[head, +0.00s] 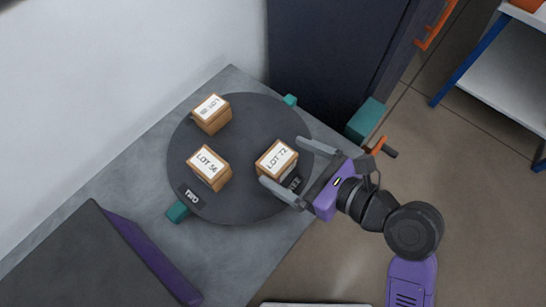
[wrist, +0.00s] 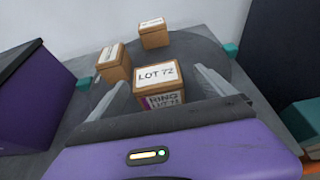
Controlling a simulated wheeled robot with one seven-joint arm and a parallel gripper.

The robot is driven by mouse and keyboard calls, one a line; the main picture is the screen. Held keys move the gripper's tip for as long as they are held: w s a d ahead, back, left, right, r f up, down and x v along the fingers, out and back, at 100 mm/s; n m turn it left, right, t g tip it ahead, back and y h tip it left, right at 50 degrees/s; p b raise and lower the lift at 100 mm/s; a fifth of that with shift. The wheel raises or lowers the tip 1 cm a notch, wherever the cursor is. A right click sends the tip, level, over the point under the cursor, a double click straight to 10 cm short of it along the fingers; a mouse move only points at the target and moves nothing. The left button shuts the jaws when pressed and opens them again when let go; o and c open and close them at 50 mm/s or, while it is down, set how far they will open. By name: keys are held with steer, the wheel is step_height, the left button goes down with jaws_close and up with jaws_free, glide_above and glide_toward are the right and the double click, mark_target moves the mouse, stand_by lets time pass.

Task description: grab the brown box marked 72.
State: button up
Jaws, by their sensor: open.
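The brown box marked LOT 72 (head: 276,160) sits on a dark round turntable (head: 240,205), on its right side in the head view. In the wrist view the LOT 72 box (wrist: 158,93) stands straight ahead, its white top label readable. My gripper (head: 283,161) is open, with one finger on either side of this box. In the wrist view the fingers (wrist: 158,88) flank the box with a visible gap on each side. I cannot tell exactly how low the fingers are.
A box marked LOT 56 (head: 209,168) and a third brown box (head: 211,114) share the turntable. A dark bin with a purple side (head: 150,255) stands at lower left. Small teal blocks (head: 178,211) sit at the turntable's edge. A dark cabinet (head: 330,50) stands behind.

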mark_target(267, 156)
steer(key=x, duration=0.6)
steer(key=shift+s+a+f, duration=0.1)
steer(key=shift+a+f, duration=0.15)
steer(key=shift+f, duration=0.2)
steer(key=c, duration=1.5)
